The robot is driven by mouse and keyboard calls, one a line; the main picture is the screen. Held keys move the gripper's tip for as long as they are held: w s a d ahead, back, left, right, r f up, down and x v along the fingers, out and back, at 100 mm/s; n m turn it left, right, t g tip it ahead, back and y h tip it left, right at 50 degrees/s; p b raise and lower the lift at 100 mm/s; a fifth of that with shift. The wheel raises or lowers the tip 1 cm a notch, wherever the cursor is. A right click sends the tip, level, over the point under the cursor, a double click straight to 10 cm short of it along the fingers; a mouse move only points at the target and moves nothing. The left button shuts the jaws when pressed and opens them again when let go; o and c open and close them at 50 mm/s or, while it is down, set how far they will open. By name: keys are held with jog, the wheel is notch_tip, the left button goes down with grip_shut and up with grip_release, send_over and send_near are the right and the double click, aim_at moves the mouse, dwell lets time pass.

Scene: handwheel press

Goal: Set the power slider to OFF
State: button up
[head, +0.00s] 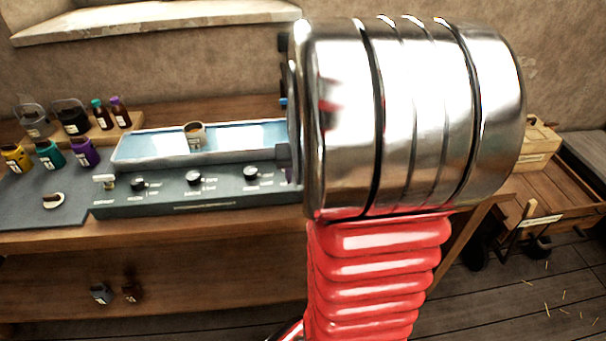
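A grey machine (205,201) with a pale blue tray top stands on the wooden bench. Its sloped front panel has a small cream-coloured control (105,181) at the far left end, which looks like the power slider. The lettering by it is too small to read, so I cannot tell its setting. My arm's large silver joint and red ribbed sleeve fill the middle and right of the head view and cover the machine's right end. My gripper does not show clearly; it is hidden behind the arm or out of frame.
Three black knobs (194,179) sit right of the cream control. A cup (194,135) stands in the tray. Yellow, green and purple containers (84,153) stand on a dark mat (40,205) at left. Two small bottles (118,111) stand behind. Wooden crates (535,150) are at right.

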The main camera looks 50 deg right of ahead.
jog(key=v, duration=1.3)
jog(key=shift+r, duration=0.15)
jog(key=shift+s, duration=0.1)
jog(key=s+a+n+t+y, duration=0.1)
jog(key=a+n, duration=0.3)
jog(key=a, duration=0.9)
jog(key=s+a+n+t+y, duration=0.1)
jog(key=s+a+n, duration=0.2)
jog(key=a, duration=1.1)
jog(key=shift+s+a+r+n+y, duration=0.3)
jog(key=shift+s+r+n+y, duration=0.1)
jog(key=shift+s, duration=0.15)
